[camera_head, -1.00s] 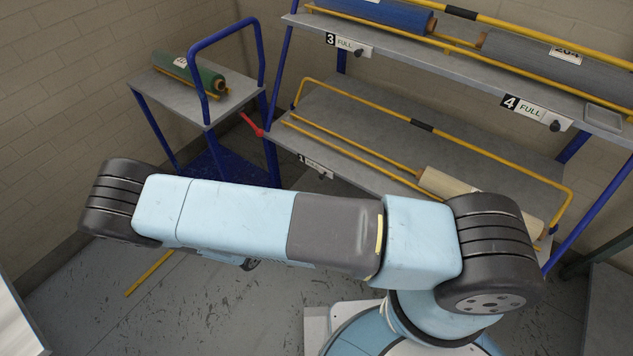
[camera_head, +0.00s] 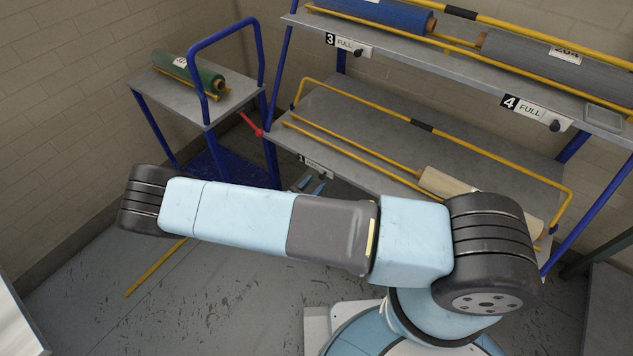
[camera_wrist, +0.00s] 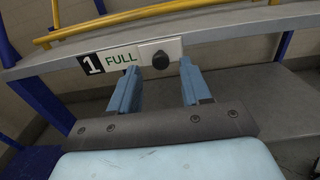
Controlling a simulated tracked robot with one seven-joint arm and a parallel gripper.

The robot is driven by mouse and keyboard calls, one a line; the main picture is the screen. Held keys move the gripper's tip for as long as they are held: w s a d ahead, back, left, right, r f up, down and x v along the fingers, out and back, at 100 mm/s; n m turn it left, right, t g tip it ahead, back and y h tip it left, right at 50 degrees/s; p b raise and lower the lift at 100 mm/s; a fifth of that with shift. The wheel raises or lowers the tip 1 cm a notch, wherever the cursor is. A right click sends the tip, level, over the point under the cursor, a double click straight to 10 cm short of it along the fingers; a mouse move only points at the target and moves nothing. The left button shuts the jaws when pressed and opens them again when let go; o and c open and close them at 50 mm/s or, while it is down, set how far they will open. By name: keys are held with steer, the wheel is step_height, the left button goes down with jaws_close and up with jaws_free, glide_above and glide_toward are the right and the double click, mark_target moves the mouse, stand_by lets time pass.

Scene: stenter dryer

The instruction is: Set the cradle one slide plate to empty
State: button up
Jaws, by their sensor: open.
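The cradle one slide plate (camera_wrist: 122,58) shows in the wrist view on the front edge of the lower shelf. It carries a black "1" and the word FULL, with a black round knob (camera_wrist: 161,60) at its right part. My gripper (camera_wrist: 161,83) is open, its two blue fingers pointing at the plate, one on each side of the knob in the picture. I cannot tell whether they touch it. In the head view the plate (camera_head: 314,163) is small and its word is unreadable. My gripper's fingertips (camera_head: 312,185) show just below it, partly hidden by my arm.
The lower shelf (camera_head: 375,125) has yellow rails and a cream roll (camera_head: 446,184) at its right. Above are plates three (camera_head: 347,45) and four (camera_head: 536,110), both reading FULL. A red lever (camera_head: 252,124) sticks out at left, near a trolley with a green roll (camera_head: 190,70).

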steer(key=shift+x, duration=1.05)
steer(key=shift+c, duration=0.3)
jaws_close()
